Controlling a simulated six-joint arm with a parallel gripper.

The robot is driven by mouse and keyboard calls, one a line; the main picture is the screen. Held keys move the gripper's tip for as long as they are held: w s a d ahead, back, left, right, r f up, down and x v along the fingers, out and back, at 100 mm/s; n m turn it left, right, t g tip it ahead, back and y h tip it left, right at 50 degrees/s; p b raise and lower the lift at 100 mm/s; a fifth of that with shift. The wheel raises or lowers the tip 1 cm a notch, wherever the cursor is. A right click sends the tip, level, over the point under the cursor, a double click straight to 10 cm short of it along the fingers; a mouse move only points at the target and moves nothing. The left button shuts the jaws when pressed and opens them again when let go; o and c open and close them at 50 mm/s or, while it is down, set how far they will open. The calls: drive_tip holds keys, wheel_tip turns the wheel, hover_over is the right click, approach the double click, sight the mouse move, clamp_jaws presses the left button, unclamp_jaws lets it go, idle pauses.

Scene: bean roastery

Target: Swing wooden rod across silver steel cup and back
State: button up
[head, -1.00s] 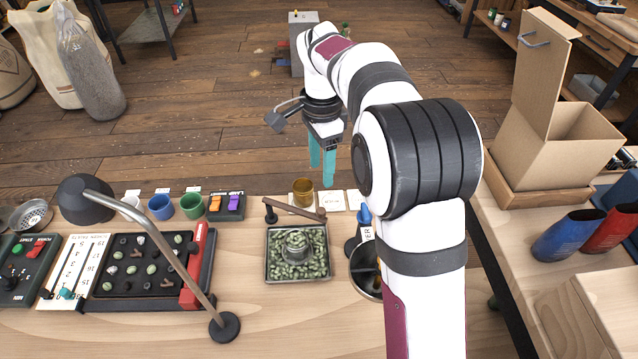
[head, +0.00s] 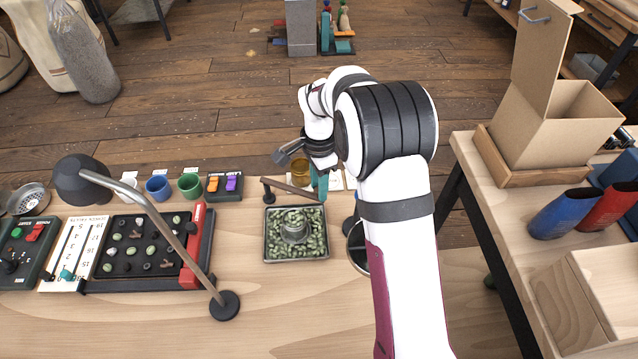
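The wooden rod (head: 290,189) is a thin brown bar on a black pivot post at its left end. It lies along the far side of the metal tray (head: 266,246), slanting down to the right, behind the cup. The silver steel cup (head: 295,237) stands in the tray among green beans, with beans heaped at its top. My gripper (head: 320,190) points down with teal fingers at the rod's right end. My arm hides part of it. I cannot tell whether the fingers touch the rod or how far apart they are.
An amber cup (head: 300,168) stands just behind the rod. A lamp with a bent metal stem (head: 180,250) stands left of the tray. Blue (head: 158,188) and green (head: 190,186) cups stand at the back left. A steel bowl (head: 357,245) is partly hidden by my arm.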

clamp_jaws()
idle(1.1)
